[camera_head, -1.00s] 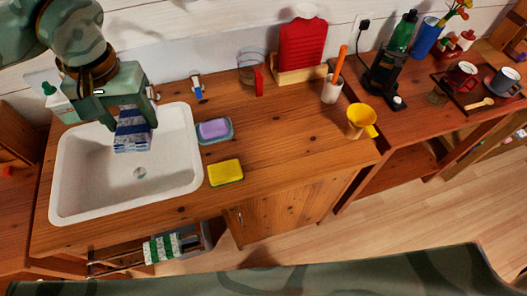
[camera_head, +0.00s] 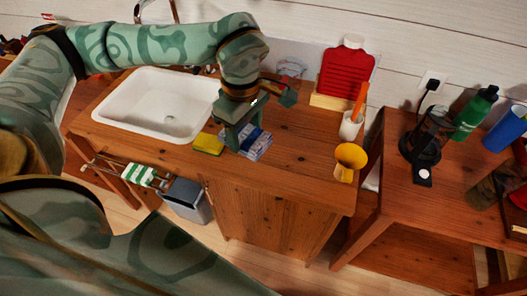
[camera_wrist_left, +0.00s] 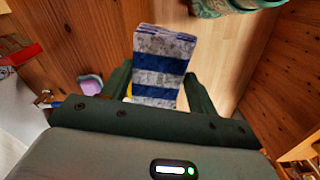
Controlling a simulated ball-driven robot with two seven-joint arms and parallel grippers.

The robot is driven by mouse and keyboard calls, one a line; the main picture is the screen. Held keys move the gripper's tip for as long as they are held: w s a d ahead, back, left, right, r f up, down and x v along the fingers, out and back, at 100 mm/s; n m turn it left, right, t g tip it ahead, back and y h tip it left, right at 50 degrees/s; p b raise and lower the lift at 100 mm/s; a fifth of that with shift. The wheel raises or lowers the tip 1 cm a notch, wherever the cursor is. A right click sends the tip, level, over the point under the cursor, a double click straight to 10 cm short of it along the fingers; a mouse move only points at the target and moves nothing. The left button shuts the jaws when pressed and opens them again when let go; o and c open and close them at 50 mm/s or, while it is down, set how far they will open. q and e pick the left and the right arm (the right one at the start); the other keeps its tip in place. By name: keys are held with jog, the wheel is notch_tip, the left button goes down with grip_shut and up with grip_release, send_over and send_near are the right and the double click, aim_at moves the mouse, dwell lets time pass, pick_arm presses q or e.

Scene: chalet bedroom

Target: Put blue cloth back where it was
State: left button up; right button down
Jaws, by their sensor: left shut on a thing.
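The blue cloth (camera_head: 258,146) is folded, with blue and grey-white stripes. My left gripper (camera_head: 243,136) is shut on it, over the wooden counter to the right of the yellow sponge. In the left wrist view the cloth (camera_wrist_left: 163,62) sticks out between the two fingers of the left gripper (camera_wrist_left: 160,88). I cannot tell whether its lower edge touches the counter. My right gripper is not in view.
A yellow sponge (camera_head: 208,143) lies left of the cloth, beside the white sink (camera_head: 125,118). A green-striped towel (camera_head: 138,174) hangs on the counter's front.

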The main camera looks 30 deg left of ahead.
aim_at(225, 143)
pick_arm(q)
jog(key=a+f+n, duration=0.1)
jog(key=n, duration=0.3)
jog(key=s+a+f+n+b, duration=0.1)
jog(key=f+n, duration=0.1)
jog(key=n, duration=0.1)
jog(key=s+a+f+n, duration=0.1)
jog(key=a+n, duration=0.1)
jog(key=n, duration=0.2)
jog(key=shift+a+f+n, duration=0.1)
jog(key=shift+f+n, duration=0.2)
jog(key=w+f+n+b, duration=0.2)
jog(key=w+f+n, duration=0.3)
jog(key=f, duration=0.1)
jog(key=w+f+n+b, duration=0.3)
jog(key=w+f+n, duration=0.1)
jog(key=w+f, duration=0.1)
jog(key=shift+w+f+n, duration=0.35)
jog(key=shift+w+n, duration=0.05)
jog(key=shift+w, duration=0.15)
jog(key=shift+w+f, duration=0.15)
jog(key=shift+w, duration=0.05)
jog(key=shift+w+d+f+b, duration=0.1)
jog(key=shift+f+b, duration=0.2)
jog(key=shift+f, duration=0.55)
jog(key=shift+w+d+f+b, duration=0.1)
jog(key=shift+f+b, duration=0.15)
jog(key=shift+f, duration=0.6)
jog(key=shift+s+f, duration=0.1)
